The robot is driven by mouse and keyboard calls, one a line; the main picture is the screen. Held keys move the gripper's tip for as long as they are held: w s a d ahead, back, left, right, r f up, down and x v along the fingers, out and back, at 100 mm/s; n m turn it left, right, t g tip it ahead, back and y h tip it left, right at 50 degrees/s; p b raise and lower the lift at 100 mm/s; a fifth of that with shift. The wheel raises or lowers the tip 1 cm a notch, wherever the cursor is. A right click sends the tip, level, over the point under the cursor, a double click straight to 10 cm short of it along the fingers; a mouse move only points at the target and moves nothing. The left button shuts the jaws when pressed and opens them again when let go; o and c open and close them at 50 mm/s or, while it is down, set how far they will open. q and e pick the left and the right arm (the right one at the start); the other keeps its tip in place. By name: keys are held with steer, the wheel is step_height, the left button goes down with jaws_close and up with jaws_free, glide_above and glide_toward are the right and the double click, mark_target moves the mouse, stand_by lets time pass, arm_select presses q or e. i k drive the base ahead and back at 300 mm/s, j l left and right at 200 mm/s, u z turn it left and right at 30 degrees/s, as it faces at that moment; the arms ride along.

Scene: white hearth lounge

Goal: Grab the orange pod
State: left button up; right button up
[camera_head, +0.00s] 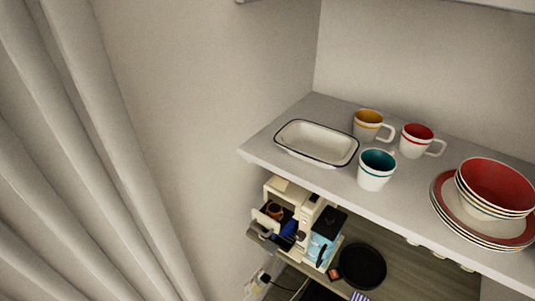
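I cannot make out the orange pod for certain. A small brown-orange round item (274,211) sits at the white machine on the lower wooden shelf, beside a blue item (290,228). A small dark orange-red item (333,273) lies on that shelf, left of a black round pan or plate (362,266). Both are too small to identify. The white machine (308,213) looks like a coffee maker, with a light blue box or tank with a dark top (325,235) at its right. Neither of my grippers is in view.
The upper white shelf (300,180) overhangs the lower one (420,275). It holds a white dish (316,143), yellow (367,122), red (416,138) and teal-rimmed (375,170) cups, and red-rimmed plates with bowls (490,190). A curtain (80,150) hangs at left.

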mark_target(274, 209)
steer(key=l+u, duration=0.15)
steer(key=u, duration=0.25)
steer(key=l+u, duration=0.15)
steer(key=u, duration=0.25)
steer(key=l+u, duration=0.15)
steer(key=u, duration=0.25)
steer(key=l+u, duration=0.15)
steer(key=u, duration=0.25)
